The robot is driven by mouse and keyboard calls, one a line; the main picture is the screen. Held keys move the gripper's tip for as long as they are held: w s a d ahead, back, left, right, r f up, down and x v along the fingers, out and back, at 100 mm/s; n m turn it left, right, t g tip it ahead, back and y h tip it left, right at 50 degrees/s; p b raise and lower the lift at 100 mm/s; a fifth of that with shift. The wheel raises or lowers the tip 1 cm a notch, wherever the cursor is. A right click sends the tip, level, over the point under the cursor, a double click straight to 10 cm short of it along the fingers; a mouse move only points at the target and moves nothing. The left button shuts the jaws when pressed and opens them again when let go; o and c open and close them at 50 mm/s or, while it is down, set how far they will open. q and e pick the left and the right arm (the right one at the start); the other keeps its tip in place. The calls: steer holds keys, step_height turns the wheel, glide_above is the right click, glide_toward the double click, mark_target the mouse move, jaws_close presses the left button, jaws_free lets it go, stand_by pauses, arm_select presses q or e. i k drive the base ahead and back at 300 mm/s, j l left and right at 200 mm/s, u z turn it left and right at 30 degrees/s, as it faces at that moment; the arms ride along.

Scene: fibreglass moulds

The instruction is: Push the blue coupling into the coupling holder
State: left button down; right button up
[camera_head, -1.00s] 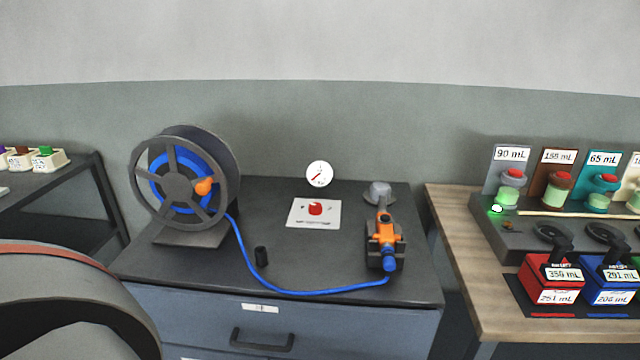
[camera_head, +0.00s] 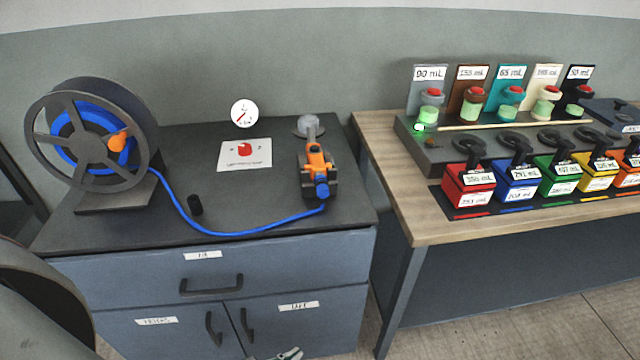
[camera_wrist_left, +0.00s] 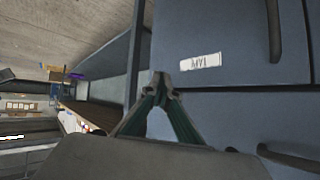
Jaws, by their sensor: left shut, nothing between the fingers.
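The blue coupling (camera_head: 321,190) is at the end of the blue hose (camera_head: 230,233), at the front of the orange tool (camera_head: 317,160) on the dark cabinet top. The tool sits in a dark stand; whether that stand is the coupling holder, and how far the coupling is seated, I cannot tell. My left gripper (camera_head: 290,353) shows at the bottom edge of the head view, low in front of the cabinet and well away from the coupling. In the left wrist view its fingers (camera_wrist_left: 158,85) meet at the tips with nothing between them. My right gripper is out of view.
A hose reel (camera_head: 95,140) stands at the cabinet's left. A wooden table (camera_head: 385,150) with cups and coloured boxes is at the right. Drawer handles (camera_head: 211,287) protrude in front.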

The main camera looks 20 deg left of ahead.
mark_target(321, 183)
steer(key=l+u, duration=0.1)
steer(key=u, duration=0.4)
steer(key=i+l+u, duration=0.1)
steer(key=u, duration=0.35)
steer(key=l+u, duration=0.3)
steer(key=l, duration=0.2)
steer(key=l+u, duration=0.3)
steer(key=l, duration=0.7)
steer(key=k+l+u, duration=0.1)
steer(key=l, duration=0.4)
steer(key=k+l, duration=0.1)
steer(key=l, duration=0.35)
steer(key=u, duration=0.05)
